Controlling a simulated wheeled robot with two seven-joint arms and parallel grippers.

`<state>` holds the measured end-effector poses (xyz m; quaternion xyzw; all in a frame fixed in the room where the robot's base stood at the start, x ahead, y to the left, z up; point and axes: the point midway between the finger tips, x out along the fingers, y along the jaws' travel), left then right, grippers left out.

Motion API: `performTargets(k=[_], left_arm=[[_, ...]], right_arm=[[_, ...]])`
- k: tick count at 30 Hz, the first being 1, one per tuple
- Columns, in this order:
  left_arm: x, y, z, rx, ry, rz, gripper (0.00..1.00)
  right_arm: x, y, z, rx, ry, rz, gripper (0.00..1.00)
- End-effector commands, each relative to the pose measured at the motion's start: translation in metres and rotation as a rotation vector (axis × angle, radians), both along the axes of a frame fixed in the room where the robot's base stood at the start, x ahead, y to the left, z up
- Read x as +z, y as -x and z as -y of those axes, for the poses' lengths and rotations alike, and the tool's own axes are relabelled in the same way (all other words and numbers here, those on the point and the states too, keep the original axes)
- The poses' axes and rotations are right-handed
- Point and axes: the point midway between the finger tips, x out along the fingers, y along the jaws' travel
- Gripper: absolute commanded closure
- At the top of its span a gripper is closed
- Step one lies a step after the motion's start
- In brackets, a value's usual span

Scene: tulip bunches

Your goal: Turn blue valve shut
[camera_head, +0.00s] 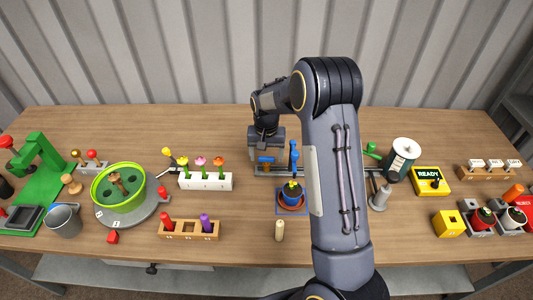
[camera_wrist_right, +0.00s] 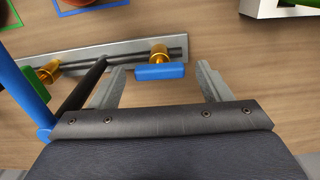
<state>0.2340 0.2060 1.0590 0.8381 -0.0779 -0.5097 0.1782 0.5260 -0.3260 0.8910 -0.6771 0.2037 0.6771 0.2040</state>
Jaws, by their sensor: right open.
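The blue valve (camera_head: 265,159) has a short flat blue handle on a brass stem, set on a grey metal rail (camera_head: 330,171). In the right wrist view, the blue handle (camera_wrist_right: 160,72) lies crosswise to the fingers, parallel to the gripper's palm. My right gripper (camera_head: 266,153) is open over the valve. In the wrist view its two fingertips (camera_wrist_right: 161,67) are on either side of the handle, with visible gaps; I cannot tell the height between them. My left gripper is not in view.
A tall blue lever (camera_head: 293,155) stands right of the valve, and a green handle (camera_head: 370,149) is farther along the rail. A white flower block (camera_head: 206,181) is to the left. Bare table lies behind the rail.

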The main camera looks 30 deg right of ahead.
Motion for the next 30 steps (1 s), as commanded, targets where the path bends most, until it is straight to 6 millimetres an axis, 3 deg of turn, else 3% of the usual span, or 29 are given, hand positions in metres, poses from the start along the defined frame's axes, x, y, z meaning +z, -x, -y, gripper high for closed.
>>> performTargets(k=[4, 14, 23, 30], left_arm=[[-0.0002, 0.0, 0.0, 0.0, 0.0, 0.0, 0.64], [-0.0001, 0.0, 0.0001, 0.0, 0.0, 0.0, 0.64], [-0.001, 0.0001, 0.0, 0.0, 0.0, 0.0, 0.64], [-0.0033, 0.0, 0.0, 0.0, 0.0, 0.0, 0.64]], right_arm=[[0.0002, 0.0001, 0.0001, 0.0, 0.0, 0.0, 0.32], [0.0005, 0.0, 0.0001, 0.0, 0.0, 0.0, 0.74], [0.0005, -0.0001, 0.0004, -0.039, 0.001, 0.0, 0.74], [0.0004, -0.0003, 0.0002, -0.176, 0.001, 0.0, 0.74]])
